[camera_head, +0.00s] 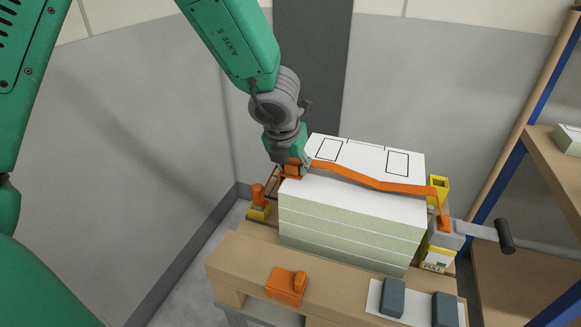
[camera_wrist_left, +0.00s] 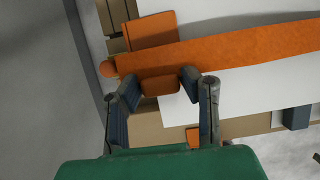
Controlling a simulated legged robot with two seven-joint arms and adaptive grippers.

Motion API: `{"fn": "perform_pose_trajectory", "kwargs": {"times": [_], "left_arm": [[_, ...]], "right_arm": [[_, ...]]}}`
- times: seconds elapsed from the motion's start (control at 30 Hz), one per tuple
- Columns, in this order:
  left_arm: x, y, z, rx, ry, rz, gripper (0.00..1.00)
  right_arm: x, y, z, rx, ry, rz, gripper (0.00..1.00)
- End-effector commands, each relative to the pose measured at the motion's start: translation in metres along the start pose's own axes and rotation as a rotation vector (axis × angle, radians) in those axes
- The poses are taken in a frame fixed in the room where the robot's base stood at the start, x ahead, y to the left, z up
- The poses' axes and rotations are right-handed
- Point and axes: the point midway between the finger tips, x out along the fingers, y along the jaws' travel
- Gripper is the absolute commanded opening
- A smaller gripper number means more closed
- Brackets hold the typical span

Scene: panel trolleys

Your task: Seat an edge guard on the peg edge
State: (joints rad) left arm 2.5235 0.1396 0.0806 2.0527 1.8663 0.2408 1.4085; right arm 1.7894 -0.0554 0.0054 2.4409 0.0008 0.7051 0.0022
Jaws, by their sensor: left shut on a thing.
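The stack of white-topped panels (camera_head: 352,160) stands on a wooden trolley, with an orange strap (camera_head: 380,184) running slackly across its top. My left gripper (camera_head: 292,164) is at the stack's left edge, shut on an orange edge guard (camera_head: 291,173). In the left wrist view the guard's tab (camera_wrist_left: 160,86) is between the fingertips (camera_wrist_left: 162,84), and the strap (camera_wrist_left: 225,52) passes just beyond it. Whether the guard lies flat on the edge is hidden. The orange peg (camera_head: 258,194) stands in a yellow base left of the stack. My right gripper is not in view.
Another orange edge guard (camera_head: 287,285) lies on the trolley's front beam (camera_head: 238,260). Two grey blocks (camera_head: 392,297) rest on a white sheet to its right. A ratchet with a black handle (camera_head: 503,236) sticks out at the right. A blue-framed shelf (camera_head: 545,165) stands close by.

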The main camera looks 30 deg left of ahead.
Motion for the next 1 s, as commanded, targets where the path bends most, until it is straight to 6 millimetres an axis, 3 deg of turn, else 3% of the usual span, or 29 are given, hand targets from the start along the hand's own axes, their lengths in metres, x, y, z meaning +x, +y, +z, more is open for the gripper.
{"fn": "perform_pose_trajectory", "kwargs": {"times": [0.17,0.37,0.7,1.0], "left_arm": [[-0.005,0.0,-0.004,-0.001,0.014,0.007,0.0],[-0.035,0.002,0.01,-0.004,0.008,0.0,0.0],[-0.134,0.001,0.053,-0.005,0.003,-0.003,0.0],[-0.215,-0.002,0.086,-0.001,0.004,0.001,0.0]], "right_arm": [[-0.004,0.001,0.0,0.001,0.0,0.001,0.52],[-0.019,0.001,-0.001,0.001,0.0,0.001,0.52],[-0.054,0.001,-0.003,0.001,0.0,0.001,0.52],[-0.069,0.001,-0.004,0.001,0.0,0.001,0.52]]}}
